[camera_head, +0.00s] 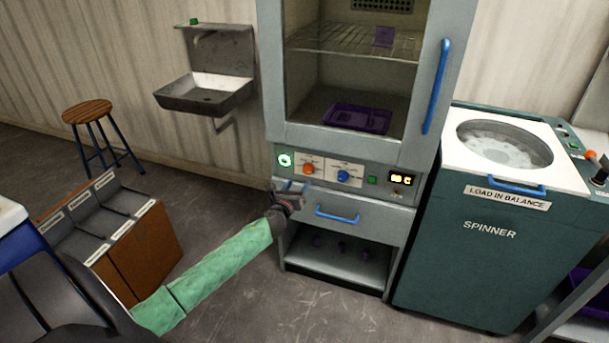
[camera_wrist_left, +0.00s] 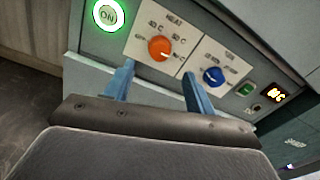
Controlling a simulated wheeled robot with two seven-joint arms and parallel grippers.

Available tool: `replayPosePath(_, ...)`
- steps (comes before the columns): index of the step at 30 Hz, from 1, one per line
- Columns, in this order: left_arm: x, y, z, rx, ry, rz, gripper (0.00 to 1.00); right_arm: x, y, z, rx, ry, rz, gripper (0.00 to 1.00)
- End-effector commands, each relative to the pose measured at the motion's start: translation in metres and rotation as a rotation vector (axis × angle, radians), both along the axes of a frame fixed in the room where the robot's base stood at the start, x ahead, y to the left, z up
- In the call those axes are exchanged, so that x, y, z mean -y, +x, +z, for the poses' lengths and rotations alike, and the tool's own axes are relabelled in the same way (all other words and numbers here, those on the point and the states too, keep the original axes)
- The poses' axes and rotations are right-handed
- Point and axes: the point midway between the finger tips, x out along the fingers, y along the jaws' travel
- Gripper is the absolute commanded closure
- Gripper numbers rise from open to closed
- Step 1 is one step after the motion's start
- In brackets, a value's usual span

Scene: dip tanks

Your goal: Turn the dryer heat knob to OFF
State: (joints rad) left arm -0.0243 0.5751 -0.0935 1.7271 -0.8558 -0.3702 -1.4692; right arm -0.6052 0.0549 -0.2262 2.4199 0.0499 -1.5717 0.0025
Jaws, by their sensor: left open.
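The dryer (camera_head: 348,148) is a tall grey cabinet with a glass door and a control panel below it. The orange heat knob (camera_head: 308,168) sits on a white plate labelled HEAT, and it also shows in the left wrist view (camera_wrist_left: 161,48). Its exact setting is too small to read surely. My left gripper (camera_head: 293,187) is just below the knob in the head view. In the left wrist view its two blue fingers (camera_wrist_left: 160,80) are apart, with the knob ahead between them and not touched. My right gripper is not in view.
A blue knob (camera_wrist_left: 213,75) is right of the heat knob, near the right finger. A lit green ON button (camera_wrist_left: 108,14) is at the left. A drawer with a blue handle (camera_head: 337,214) is below the panel. The spinner (camera_head: 470,240) stands at the right.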

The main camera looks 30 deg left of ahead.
Motion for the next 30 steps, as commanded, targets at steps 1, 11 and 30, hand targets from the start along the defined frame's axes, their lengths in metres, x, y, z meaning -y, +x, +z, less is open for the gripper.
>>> replayPosePath(1, -0.001, 0.004, 0.002, 0.001, -0.001, 0.0, 0.45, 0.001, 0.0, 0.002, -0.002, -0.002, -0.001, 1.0)
replayPosePath(11, -0.009, 0.046, 0.002, 0.001, -0.004, 0.002, 0.45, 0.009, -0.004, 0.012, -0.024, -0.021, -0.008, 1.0)
replayPosePath(30, -0.015, 0.072, 0.0, 0.0, -0.004, 0.002, 0.45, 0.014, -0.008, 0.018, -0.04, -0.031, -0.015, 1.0)
